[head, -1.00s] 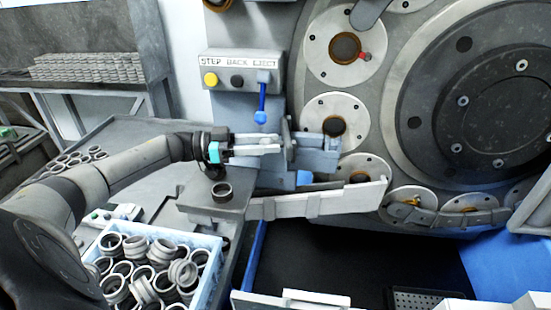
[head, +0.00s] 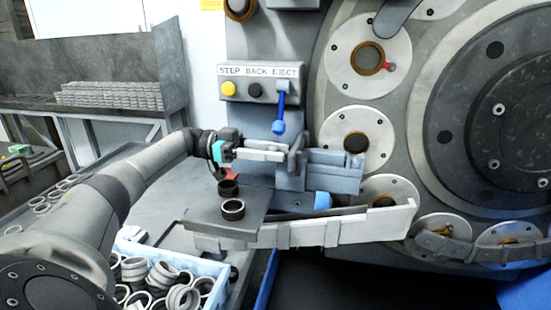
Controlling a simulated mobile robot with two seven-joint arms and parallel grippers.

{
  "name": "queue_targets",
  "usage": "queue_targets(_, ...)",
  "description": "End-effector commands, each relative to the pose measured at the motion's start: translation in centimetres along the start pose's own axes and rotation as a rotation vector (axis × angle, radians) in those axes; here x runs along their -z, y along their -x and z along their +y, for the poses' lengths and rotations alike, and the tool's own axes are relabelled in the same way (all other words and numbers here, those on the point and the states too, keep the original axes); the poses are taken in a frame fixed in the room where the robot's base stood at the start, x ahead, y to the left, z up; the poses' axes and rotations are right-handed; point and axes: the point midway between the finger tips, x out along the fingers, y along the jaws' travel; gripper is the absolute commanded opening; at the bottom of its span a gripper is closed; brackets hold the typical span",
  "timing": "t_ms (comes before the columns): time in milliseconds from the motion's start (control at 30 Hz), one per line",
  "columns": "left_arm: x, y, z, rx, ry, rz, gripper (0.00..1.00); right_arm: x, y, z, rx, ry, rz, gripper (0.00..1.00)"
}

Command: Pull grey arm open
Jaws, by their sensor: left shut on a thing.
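The grey arm (head: 335,173) is a blocky grey piece on the front of the grinder, just right of centre in the head view. My left gripper (head: 284,152) reaches in from the left. Its fingers are shut on the grey arm's upright end plate (head: 297,142), and the exact contact is partly hidden. A metal ring (head: 232,209) stands on a small grey plate below the gripper. A darker ring (head: 228,187) stands behind it, with a red piece just above. My right gripper is not in view.
Above is the STEP BACK EJECT panel (head: 259,70) with a blue-handled lever (head: 279,118). A pale rail (head: 340,232) runs below the grey arm. A light blue box (head: 208,267) of rings is at lower left. Large round discs (head: 370,57) fill the right.

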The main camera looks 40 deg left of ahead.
Motion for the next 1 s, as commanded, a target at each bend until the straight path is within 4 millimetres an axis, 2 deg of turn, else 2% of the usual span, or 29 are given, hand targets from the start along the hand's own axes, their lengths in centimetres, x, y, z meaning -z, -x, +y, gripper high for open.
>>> queue_targets(467, -0.42, -0.06, 0.14, -0.011, 0.007, -0.008, 0.0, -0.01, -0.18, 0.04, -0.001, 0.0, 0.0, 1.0)
queue_targets(500, -0.43, -0.06, 0.14, -0.011, 0.007, -0.008, 0.44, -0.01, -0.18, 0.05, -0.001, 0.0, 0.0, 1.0)
queue_targets(733, -0.23, 0.0, 0.07, -0.008, 0.003, -0.005, 0.69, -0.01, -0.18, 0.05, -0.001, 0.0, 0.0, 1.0)
queue_targets(1000, -0.11, 0.11, 0.01, -0.005, 0.001, -0.002, 0.69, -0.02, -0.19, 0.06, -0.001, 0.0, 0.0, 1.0)
